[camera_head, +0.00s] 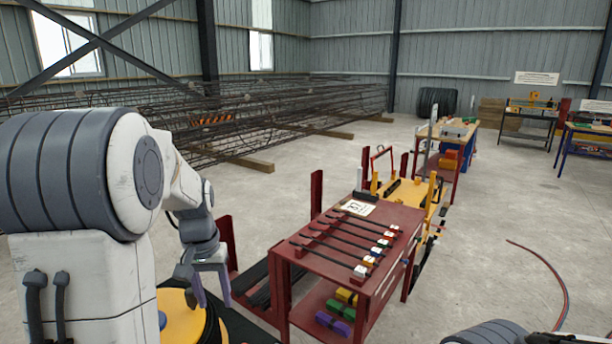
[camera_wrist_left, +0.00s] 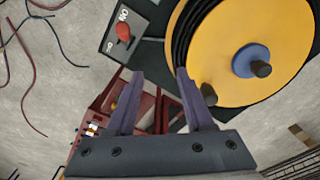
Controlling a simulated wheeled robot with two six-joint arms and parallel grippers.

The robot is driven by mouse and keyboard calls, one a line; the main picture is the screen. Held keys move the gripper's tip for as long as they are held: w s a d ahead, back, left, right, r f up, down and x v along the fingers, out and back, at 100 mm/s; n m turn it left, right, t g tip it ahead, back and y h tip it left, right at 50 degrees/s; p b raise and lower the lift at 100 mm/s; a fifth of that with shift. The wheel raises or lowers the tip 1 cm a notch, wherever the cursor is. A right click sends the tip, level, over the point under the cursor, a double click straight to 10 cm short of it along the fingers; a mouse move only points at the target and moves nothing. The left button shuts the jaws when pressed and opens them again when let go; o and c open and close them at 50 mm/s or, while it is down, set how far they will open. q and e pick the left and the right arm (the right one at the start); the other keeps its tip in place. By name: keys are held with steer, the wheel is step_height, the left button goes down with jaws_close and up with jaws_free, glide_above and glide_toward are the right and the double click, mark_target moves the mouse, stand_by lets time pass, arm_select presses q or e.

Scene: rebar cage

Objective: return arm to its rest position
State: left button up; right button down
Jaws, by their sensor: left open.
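My left arm (camera_head: 75,175) comes in from the left in the head view and bends downward. Its gripper (camera_head: 212,298) hangs with the fingers pointing down, left of the red table. The jaws are apart with nothing between them. In the left wrist view the two purple-grey fingers (camera_wrist_left: 158,78) are spread and empty. A yellow reel (camera_wrist_left: 215,75) with black windings and a blue hub lies beyond the right finger; it also shows below the gripper in the head view (camera_head: 175,318). Part of my right arm (camera_head: 490,333) shows at the bottom right; its gripper is not visible.
A red table (camera_head: 290,258) with black rods stands right of the left gripper. A red knob (camera_wrist_left: 124,31) on a dark panel is near the reel. Rebar cages (camera_head: 270,120) lie behind on timbers.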

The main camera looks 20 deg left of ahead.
arm_select(q)
steer(key=s+d+m, duration=0.3)
steer(key=d, duration=0.8)
steer(key=s+d+m, duration=0.3)
steer(key=d, duration=0.8)
steer(key=s+d+m, duration=0.5)
steer(key=s+d, duration=0.2)
steer(key=s, duration=0.5)
steer(key=shift+s+d+f+m+g+h, duration=0.25)
steer(key=shift+d+f+m+g+h, duration=0.05)
steer(key=shift+f+h, duration=0.15)
